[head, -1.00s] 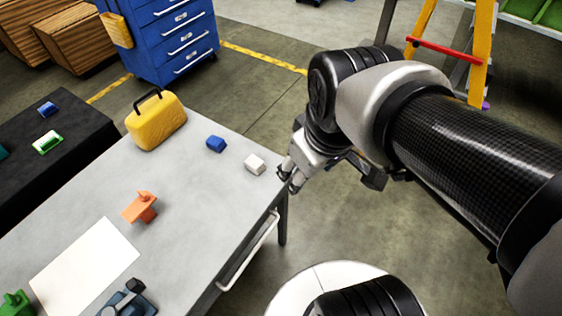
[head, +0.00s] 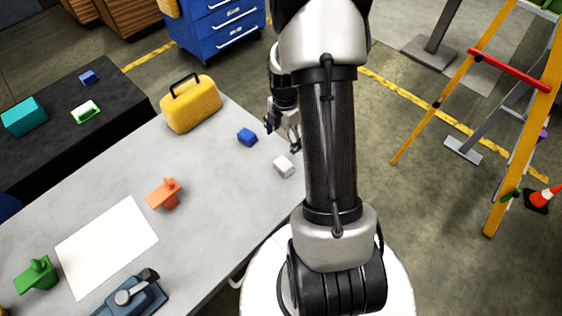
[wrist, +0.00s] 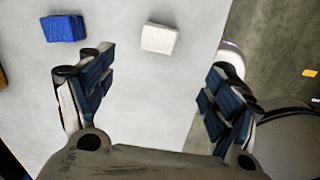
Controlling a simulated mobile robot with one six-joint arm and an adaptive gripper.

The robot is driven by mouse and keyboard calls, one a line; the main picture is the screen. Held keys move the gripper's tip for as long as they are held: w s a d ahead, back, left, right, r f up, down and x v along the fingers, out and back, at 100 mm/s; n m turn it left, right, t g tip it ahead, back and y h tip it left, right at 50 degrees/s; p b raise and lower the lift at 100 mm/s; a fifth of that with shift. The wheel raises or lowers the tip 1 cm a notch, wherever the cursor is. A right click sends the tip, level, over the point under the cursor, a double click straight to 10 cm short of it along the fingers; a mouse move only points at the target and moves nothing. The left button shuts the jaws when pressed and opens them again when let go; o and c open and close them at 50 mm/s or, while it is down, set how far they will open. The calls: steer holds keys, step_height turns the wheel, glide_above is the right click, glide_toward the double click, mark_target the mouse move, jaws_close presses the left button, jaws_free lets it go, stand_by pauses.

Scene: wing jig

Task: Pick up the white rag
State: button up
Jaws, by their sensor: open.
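The white rag (head: 284,167) is a small folded white block lying on the grey table near its right edge. It also shows in the wrist view (wrist: 159,39), above the gap between my fingers. My gripper (head: 284,138) is open and empty, beyond the rag and close to the table's right edge in the head view. In the wrist view my gripper (wrist: 155,90) has its fingers spread wide, with the rag ahead of them and untouched. My arm hides part of the table edge.
A blue folded rag (head: 247,137) lies left of the white one. A yellow case (head: 190,105), an orange clamp-like piece (head: 164,194), a white sheet (head: 106,246) and a blue-grey tool (head: 137,294) are on the table (head: 215,200). A yellow ladder (head: 530,130) stands right.

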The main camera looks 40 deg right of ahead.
mark_target(284, 164)
step_height(284, 164, down, 16)
steer(key=b, duration=0.4)
steer(key=shift+r, duration=0.25)
steer(key=shift+c, duration=0.4)
steer(key=c, duration=1.1)
steer(key=shift+o, duration=0.2)
steer(key=shift+r, duration=0.15)
step_height(284, 164, up, 20)
steer(key=p, duration=0.4)
steer(key=shift+p, duration=0.4)
